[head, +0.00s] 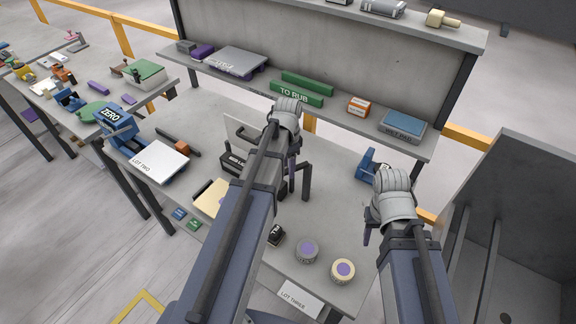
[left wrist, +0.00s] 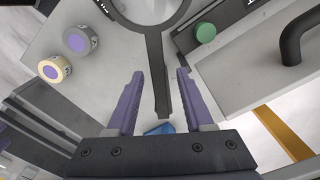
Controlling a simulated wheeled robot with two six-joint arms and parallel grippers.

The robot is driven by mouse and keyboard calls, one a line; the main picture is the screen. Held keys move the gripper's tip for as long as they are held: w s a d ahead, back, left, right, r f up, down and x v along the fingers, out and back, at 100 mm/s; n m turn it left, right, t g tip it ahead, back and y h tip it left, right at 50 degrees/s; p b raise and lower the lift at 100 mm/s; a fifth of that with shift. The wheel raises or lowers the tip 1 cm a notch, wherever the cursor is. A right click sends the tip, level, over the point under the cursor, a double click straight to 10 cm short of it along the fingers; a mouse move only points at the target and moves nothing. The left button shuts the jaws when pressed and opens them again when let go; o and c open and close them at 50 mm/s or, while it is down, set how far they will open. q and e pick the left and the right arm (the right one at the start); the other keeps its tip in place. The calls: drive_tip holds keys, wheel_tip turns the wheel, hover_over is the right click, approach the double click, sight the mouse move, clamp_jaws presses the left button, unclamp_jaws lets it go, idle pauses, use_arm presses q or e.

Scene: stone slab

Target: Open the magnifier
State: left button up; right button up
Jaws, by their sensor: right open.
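The magnifier (left wrist: 155,55) shows in the left wrist view as a round framed lens, cut by the top edge, with a straight dark handle. The handle lies between the two purple fingers of my left gripper (left wrist: 160,74), with a gap on each side. The left gripper is open. In the head view my left gripper (head: 291,165) is over the middle of the bench, and its arm hides much of what is below. I cannot clearly make out the magnifier there. My right gripper (head: 369,222) is open at the right side of the bench, near a blue object (head: 366,167), and its fingers are partly hidden.
Two round tins (head: 307,250) (head: 343,270) stand near the front of the bench. A "LOT TWO" board (head: 160,160) is at the left. A raised shelf (head: 350,117) runs along the back. A grey cabinet (head: 520,190) stands at the right.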

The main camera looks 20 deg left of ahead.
use_arm(q)
drive_tip(key=shift+r, duration=0.15)
wheel_tip(320, 180, up, 8)
drive_tip(key=p, duration=0.8)
drive_tip(key=shift+f, duration=0.2)
drive_tip(key=shift+s+d+f+b, duration=0.1)
drive_tip(key=shift+d+f+b, duration=0.1)
drive_tip(key=shift+f+b, duration=0.1)
drive_tip(key=s+d+f+n+b, duration=0.2)
drive_tip(key=s+d+f+b, duration=0.5)
drive_tip(key=d+b, duration=0.1)
drive_tip(key=s+d+f+n+y+b, duration=0.1)
drive_tip(key=s+d+f+n+b, duration=0.1)
drive_tip(key=s+d+f+b, duration=0.5)
drive_tip(key=d+f, duration=0.1)
drive_tip(key=d, duration=0.2)
drive_tip(key=shift+s+d+f+n+b, duration=0.25)
drive_tip(key=shift+s+d+n+b, duration=0.05)
drive_tip(key=shift+s+d+b, duration=0.05)
